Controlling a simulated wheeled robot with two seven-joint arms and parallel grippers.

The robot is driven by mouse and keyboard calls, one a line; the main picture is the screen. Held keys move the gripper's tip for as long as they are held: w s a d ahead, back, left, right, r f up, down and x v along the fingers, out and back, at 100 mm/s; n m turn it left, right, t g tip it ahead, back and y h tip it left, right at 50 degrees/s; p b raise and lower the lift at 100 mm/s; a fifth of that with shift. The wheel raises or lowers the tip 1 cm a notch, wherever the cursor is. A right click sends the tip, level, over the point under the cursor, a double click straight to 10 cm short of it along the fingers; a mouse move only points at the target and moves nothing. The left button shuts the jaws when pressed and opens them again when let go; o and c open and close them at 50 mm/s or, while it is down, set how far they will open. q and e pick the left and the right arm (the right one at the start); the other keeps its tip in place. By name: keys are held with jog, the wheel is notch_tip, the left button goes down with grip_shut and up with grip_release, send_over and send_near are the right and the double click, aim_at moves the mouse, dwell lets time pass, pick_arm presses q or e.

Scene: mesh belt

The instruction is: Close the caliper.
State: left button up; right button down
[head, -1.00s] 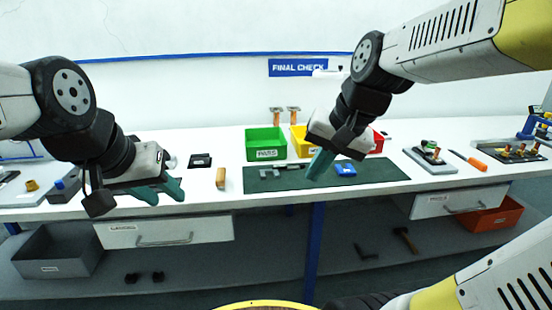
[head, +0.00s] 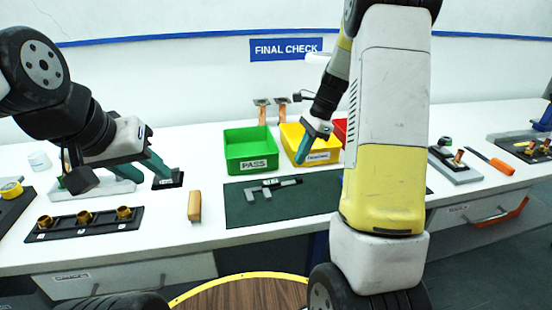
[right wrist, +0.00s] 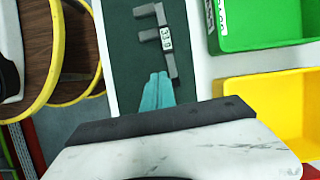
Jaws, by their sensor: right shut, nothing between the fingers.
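The grey caliper (head: 253,194) lies flat on the dark green mat (head: 290,208), with its two jaws apart and a gap between them. My right gripper (head: 299,160) is shut and empty, to the right of the caliper in the head view. In the right wrist view its teal fingertips (right wrist: 158,76) point at the caliper's end, with no clear contact. My left gripper (head: 168,172) looks open and empty, over the bench left of the mat.
A green PASS bin (head: 251,166) and a yellow bin (head: 325,158) stand behind the mat. A tan block (head: 194,206) and a black tray of brass parts (head: 63,234) lie left of it. My right arm covers the mat's right part and most of the red bin.

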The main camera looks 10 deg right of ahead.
aim_at(284, 191)
jog(key=x, duration=0.9)
jog(key=shift+s+a+f, duration=0.15)
jog(key=shift+a+f, duration=0.1)
jog(key=shift+f, duration=0.1)
jog(key=shift+s+a+r, duration=0.1)
jog(key=shift+a+r, duration=0.1)
jog(key=shift+a, duration=1)
jog(key=shift+s+a, duration=0.1)
jog(key=shift+a, duration=0.5)
jog(key=a, duration=0.4)
jog(key=shift+s+a, duration=0.1)
jog(key=shift+s, duration=0.15)
jog(key=shift+r, duration=0.1)
